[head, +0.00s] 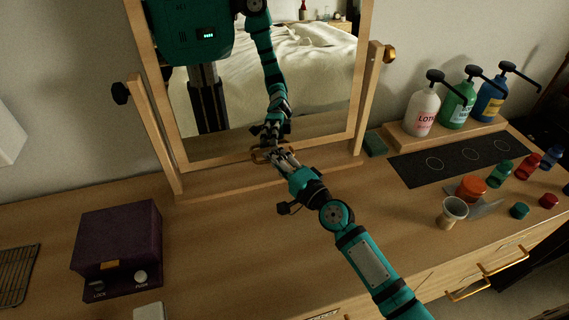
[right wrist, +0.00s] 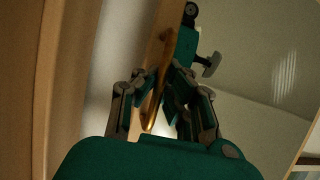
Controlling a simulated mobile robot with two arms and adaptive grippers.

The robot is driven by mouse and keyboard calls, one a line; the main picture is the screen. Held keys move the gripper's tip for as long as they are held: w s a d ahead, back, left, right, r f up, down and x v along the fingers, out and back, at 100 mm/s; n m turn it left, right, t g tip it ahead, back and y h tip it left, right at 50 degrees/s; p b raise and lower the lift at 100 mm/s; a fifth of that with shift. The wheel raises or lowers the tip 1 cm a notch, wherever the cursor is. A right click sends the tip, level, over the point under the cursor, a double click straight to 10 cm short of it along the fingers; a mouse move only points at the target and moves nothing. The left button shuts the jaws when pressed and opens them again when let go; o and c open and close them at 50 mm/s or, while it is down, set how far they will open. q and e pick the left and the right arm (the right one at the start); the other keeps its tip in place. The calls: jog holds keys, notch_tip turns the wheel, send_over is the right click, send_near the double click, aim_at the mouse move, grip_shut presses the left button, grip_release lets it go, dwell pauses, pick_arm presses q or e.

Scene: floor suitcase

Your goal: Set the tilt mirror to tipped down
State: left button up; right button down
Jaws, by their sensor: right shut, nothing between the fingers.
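The tilt mirror (head: 318,88) has a light wood frame and hangs between two wooden posts on the dresser top. Its glass reflects my body, my arm and a bed. I cannot tell its exact tilt. A brass handle (head: 257,157) sits on the bottom rail; it also shows in the right wrist view (right wrist: 152,112). My right gripper (head: 273,156) is at the bottom rail beside the handle, its fingers shut with nothing held. In the right wrist view the fingers (right wrist: 160,88) overlap the handle; contact is unclear. My left gripper is not in view.
A dark knob (head: 120,93) and a brass knob (head: 389,53) are on the posts. A purple box (head: 120,240) stands at left. Pump bottles (head: 423,108), a dark mat (head: 450,160) and small jars (head: 472,187) are at right. The dresser top between is mostly clear.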

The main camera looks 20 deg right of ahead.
jog(key=w+b, duration=0.1)
jog(key=w, duration=0.1)
jog(key=w+f+b, duration=0.1)
jog(key=w, duration=0.2)
jog(key=w+b, duration=0.1)
jog(key=w, duration=0.1)
jog(key=shift+w+f+b, duration=0.15)
jog(key=shift+w+b, duration=0.05)
jog(key=shift+b, duration=0.15)
jog(key=shift+w+a+r+b, duration=0.1)
jog(key=shift+w+r+b, duration=0.05)
jog(key=shift+w, duration=0.3)
jog(key=shift+w+r+b, duration=0.1)
jog(key=shift+w+b, duration=0.05)
jog(key=shift+w, duration=0.3)
jog(key=c, duration=1.4)
grip_release()
jog(key=shift+w+r, duration=0.1)
jog(key=v, duration=1.2)
jog(key=shift+a, duration=0.1)
